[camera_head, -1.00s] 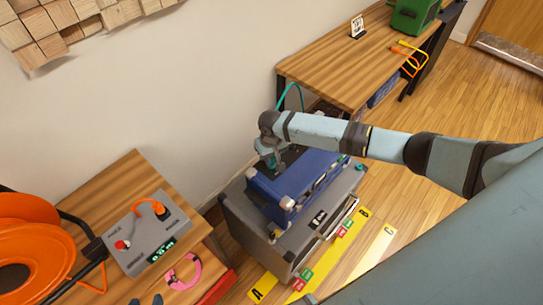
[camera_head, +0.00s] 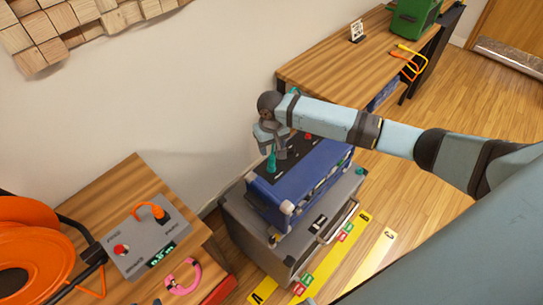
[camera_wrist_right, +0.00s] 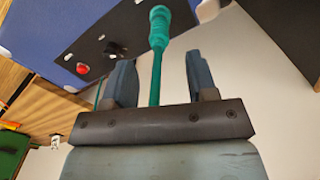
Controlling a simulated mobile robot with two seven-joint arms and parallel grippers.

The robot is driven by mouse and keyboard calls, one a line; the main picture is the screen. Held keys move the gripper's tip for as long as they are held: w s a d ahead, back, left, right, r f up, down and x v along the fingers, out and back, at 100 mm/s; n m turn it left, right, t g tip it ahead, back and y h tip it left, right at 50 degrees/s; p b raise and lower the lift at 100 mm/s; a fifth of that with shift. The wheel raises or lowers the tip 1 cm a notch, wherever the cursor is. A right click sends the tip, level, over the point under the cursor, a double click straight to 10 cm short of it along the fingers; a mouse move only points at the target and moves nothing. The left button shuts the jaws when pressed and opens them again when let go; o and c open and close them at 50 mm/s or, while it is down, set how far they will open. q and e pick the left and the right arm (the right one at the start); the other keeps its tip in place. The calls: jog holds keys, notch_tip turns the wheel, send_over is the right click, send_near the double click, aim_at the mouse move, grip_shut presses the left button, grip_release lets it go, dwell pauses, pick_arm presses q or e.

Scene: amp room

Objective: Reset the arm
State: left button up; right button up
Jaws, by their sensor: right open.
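My right gripper (camera_head: 274,152) is over the top of a blue amplifier (camera_head: 265,193), at its back left end. In the wrist view the two dark blue-grey fingers (camera_wrist_right: 161,82) are apart. A teal plug (camera_wrist_right: 158,40) stands between them, with a gap to each finger, and its far end meets the amplifier's black panel (camera_wrist_right: 112,22). The plug also shows just below the gripper in the head view (camera_head: 271,161). The black panel carries a red knob (camera_wrist_right: 82,69) and a black knob (camera_wrist_right: 114,48). My left gripper is not in view.
The amplifier sits on a grey case (camera_head: 250,237). A wooden table (camera_head: 340,65) stands behind. Yellow marked strips (camera_head: 375,262) lie on the floor.

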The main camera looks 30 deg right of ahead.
notch_tip(320, 180, up, 6)
jog(key=shift+f, duration=0.1)
jog(key=s+a+f+n+t+y+p, duration=0.1)
jog(key=s+a+f+n+t+y, duration=0.3)
jog(key=s+a+f, duration=0.8)
jog(key=s+d+r+t, duration=0.1)
jog(key=s+t, duration=0.2)
jog(key=s, duration=0.3)
jog(key=s+d+r+t+p, duration=0.1)
jog(key=s+d+t, duration=0.1)
jog(key=s+t, duration=0.2)
jog(key=s, duration=0.3)
jog(key=shift+s+d+r+h, duration=0.2)
jog(key=shift+s+r+h, duration=0.1)
jog(key=shift+h, duration=0.1)
